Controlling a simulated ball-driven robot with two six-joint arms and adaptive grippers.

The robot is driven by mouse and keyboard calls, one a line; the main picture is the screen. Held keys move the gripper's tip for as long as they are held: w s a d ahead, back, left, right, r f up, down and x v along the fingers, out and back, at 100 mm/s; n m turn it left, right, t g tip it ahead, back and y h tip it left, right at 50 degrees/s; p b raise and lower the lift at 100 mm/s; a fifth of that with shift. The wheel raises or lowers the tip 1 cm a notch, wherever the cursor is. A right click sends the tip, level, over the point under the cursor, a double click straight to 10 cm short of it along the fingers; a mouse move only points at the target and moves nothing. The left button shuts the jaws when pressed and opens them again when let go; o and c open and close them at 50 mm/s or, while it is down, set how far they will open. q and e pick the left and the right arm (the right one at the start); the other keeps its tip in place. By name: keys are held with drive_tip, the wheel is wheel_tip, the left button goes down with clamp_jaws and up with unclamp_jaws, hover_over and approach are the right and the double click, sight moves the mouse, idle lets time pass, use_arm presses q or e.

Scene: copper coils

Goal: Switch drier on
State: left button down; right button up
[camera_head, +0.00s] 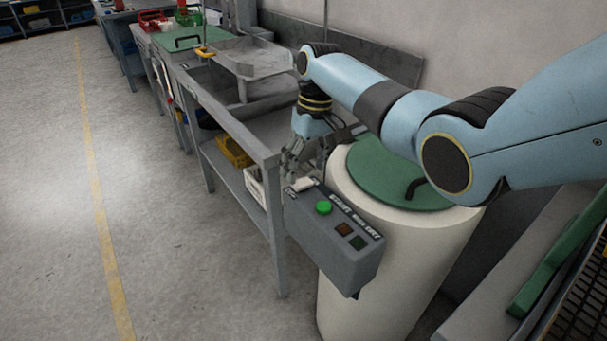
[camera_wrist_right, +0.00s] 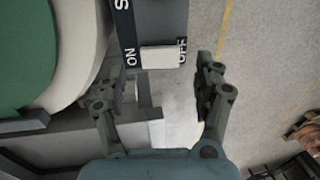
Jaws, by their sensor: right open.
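The drier (camera_head: 405,265) is a cream drum with a green lid (camera_head: 385,175) and a grey control box (camera_head: 325,240) on its side. The box carries a pale switch (camera_head: 303,184), a bright green button (camera_head: 323,207), and dim amber and dark green squares. In the right wrist view, the switch (camera_wrist_right: 160,57) lies between the words ON, at its left, and OFF, at its right; which way it is set I cannot tell. My right gripper (camera_head: 295,158) is open and empty by the switch end of the box. Its fingers (camera_wrist_right: 158,88) are spread to either side, short of the switch. My left gripper is out of view.
A grey bench (camera_head: 240,127) with a metal tray (camera_head: 237,57) stands behind and left of the drier. A yellow bin (camera_head: 234,151) and a white bin (camera_head: 254,187) sit on its lower shelf. Open floor (camera_head: 150,220) lies to the left. A wall is behind.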

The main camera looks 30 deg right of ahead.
sight(310, 180)
wheel_tip(310, 180, up, 9)
drive_tip(key=d, duration=0.1)
drive_tip(key=shift+d, duration=0.2)
drive_tip(key=shift+w, duration=0.1)
